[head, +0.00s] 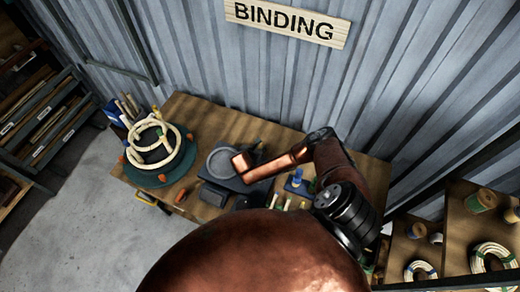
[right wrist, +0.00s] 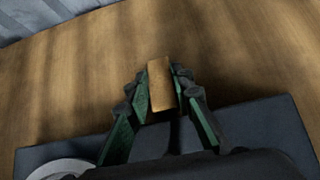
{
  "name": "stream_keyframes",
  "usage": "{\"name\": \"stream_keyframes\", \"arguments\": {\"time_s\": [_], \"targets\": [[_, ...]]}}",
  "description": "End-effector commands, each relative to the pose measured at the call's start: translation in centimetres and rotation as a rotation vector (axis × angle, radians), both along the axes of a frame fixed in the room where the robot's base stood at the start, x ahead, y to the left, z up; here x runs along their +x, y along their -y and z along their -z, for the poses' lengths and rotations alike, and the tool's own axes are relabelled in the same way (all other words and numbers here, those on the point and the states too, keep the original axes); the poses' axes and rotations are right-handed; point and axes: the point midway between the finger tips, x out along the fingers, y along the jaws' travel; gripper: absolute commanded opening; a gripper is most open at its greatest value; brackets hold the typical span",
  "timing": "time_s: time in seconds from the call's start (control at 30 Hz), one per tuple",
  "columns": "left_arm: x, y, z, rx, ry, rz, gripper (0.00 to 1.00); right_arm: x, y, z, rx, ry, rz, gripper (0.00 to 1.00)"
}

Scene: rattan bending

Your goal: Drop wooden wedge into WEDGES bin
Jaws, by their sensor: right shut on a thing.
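My right gripper (right wrist: 160,92) is shut on the wooden wedge (right wrist: 161,84), a small tan block between its green-padded fingers in the right wrist view. The wedge is held over the workbench (right wrist: 75,70), just beyond a dark board (right wrist: 265,128). In the head view my copper-coloured right arm reaches over the bench (head: 195,108), and its hand is small and mostly hidden near the dark board. I cannot pick out the wedge there. No bin with a readable WEDGES label shows. My left gripper is in neither view.
A ring of pale rattan (head: 152,140) lies on a green disc (head: 160,178) at the bench's left. A grey round plate (head: 222,160) lies on the board. A labelled rack (head: 45,125) stands at far left, shelves with coils (head: 492,257) at right. Corrugated wall (head: 190,50) is behind.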

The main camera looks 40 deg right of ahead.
Motion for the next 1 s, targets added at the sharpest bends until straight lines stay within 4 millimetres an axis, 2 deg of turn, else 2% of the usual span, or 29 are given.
{"name": "stream_keyframes", "arguments": {"time_s": [0.1, 0.47, 0.67, 0.9, 1.0], "targets": [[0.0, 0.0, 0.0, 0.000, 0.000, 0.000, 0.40, 0.0, 0.0, 0.0, 0.000, 0.000, 0.000, 0.02], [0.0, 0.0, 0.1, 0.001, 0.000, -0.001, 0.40, 0.0, 0.1, -0.8, 0.001, 0.001, 0.001, 0.01], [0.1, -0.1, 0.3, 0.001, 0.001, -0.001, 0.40, -0.1, -0.3, -3.5, 0.003, 0.001, -0.001, 0.01], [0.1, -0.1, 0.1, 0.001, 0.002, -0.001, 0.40, -1.9, -3.8, -8.1, 0.004, 0.001, -0.003, 0.01], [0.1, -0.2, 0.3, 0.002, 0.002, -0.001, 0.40, -2.9, -5.6, -9.5, 0.006, 0.000, -0.004, 0.01]]}}
